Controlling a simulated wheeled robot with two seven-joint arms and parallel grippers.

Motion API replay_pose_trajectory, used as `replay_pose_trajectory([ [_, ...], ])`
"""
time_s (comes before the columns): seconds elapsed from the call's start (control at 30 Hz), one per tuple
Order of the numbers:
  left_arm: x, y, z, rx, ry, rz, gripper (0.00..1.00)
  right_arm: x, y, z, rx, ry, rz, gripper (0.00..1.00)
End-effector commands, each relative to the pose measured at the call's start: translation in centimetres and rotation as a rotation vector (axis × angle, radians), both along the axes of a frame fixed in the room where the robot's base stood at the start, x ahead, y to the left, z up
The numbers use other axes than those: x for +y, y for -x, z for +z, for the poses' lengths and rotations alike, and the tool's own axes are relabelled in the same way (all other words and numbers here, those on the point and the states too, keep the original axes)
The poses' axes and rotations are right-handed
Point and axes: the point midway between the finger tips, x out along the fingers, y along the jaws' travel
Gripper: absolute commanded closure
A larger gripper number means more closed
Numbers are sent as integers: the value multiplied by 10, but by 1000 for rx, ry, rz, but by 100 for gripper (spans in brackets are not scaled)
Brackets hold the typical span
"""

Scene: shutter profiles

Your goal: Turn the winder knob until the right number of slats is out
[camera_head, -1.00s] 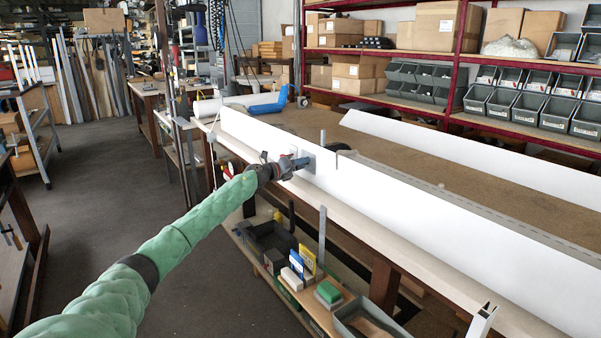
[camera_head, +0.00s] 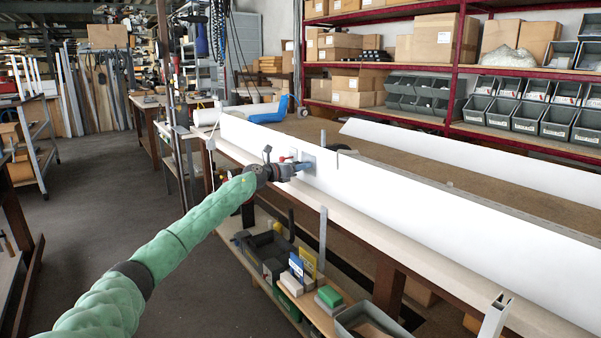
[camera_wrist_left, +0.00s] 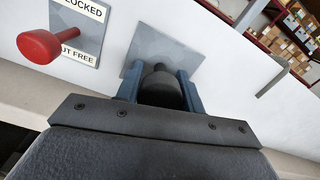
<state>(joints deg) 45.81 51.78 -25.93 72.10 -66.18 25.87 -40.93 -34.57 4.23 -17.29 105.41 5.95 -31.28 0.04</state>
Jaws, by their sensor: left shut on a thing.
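The winder knob (camera_wrist_left: 161,84) is a dark round knob on a grey square plate (camera_wrist_left: 150,45) fixed to the white panel (camera_head: 400,200). In the left wrist view the knob sits between the blue fingers of my left gripper (camera_wrist_left: 160,90), which is shut on it. In the head view my left gripper (camera_head: 298,167) reaches the plate near the panel's left end and hides the knob. A red-tipped lever (camera_wrist_left: 40,46) stands beside it on a plate with the partly visible words "LOCKED" and "UT FREE". No slats are clearly seen in these views. My right gripper is not in view.
The white panel stands along the long bench (camera_head: 450,270). A blue object (camera_head: 270,112) lies behind the panel's left end. Red shelving (camera_head: 453,97) with cartons and bins stands behind. The floor at left is open.

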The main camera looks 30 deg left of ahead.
Motion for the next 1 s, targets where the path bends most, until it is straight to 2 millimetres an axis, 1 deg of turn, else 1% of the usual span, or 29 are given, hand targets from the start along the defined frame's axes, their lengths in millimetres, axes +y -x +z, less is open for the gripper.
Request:
replay_pose_trajectory([
  [0.03,-2,0,-8,0,-19,-4,85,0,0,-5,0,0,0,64],
  [0.3,-2,0,-7,-22,-72,-3,85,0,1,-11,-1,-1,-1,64],
  [0.73,-2,0,-6,-25,-77,-3,85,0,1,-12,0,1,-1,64],
  [0.77,-2,0,-6,-25,-77,-3,56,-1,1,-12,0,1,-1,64],
  [0.83,-1,0,-5,-26,-77,-2,43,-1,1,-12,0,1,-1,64],
  [0.87,-1,0,-4,-27,-77,-2,41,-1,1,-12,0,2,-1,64],
  [1.0,-1,0,-3,-28,-76,-1,41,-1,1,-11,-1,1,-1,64],
])
